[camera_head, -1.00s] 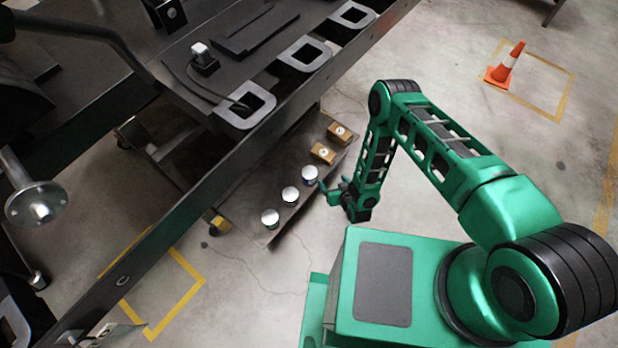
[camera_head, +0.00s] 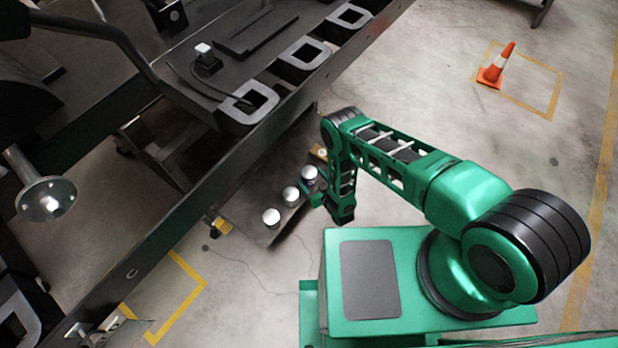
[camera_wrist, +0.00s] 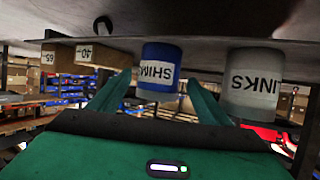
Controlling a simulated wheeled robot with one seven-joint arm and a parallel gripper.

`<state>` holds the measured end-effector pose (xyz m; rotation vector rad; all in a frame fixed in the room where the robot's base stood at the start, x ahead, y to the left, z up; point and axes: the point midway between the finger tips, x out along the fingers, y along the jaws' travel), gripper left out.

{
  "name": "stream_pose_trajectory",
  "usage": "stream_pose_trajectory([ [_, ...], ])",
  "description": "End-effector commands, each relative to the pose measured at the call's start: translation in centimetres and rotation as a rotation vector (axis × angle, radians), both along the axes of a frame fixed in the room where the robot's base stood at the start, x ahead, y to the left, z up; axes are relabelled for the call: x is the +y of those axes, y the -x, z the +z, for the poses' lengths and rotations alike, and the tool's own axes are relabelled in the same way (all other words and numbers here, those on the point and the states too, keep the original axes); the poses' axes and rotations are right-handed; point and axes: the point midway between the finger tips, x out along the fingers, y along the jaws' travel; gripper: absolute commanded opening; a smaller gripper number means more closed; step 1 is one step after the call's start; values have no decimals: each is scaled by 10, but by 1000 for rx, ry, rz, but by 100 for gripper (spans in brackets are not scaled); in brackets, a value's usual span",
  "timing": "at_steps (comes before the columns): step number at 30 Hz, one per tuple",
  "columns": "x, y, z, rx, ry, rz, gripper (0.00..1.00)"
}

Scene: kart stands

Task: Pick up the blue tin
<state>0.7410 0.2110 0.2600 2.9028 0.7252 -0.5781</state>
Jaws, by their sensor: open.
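The blue tin (camera_wrist: 146,82), with a white label reading SHIMS, shows in the wrist view, which looks upside down. It stands on the low dark shelf (camera_wrist: 205,45) between a cardboard box and a pale tin. My gripper (camera_wrist: 159,78) is open, with one green finger to each side of the tin in the picture. I cannot tell whether the fingers reach around it or are still short of it. In the head view the blue tin (camera_head: 309,173) is the one nearest the box, and my gripper (camera_head: 312,192) is beside it.
A pale tin labelled LINKS (camera_wrist: 255,72) stands close beside the blue tin; another tin (camera_head: 271,217) is farther along. Boxes marked 40 (camera_wrist: 100,58) and 65 (camera_wrist: 57,55) are on the other side. The kart stand's dark rail (camera_head: 185,210) runs above the shelf. An orange cone (camera_head: 496,66) is far off.

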Motion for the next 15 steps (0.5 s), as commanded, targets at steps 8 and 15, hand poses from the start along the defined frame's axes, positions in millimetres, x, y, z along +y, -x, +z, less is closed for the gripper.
stream_pose_trajectory([
  [8,8,-18,-6,-2,-1,0,71],
  [15,21,-45,-17,-2,-1,0,71],
])
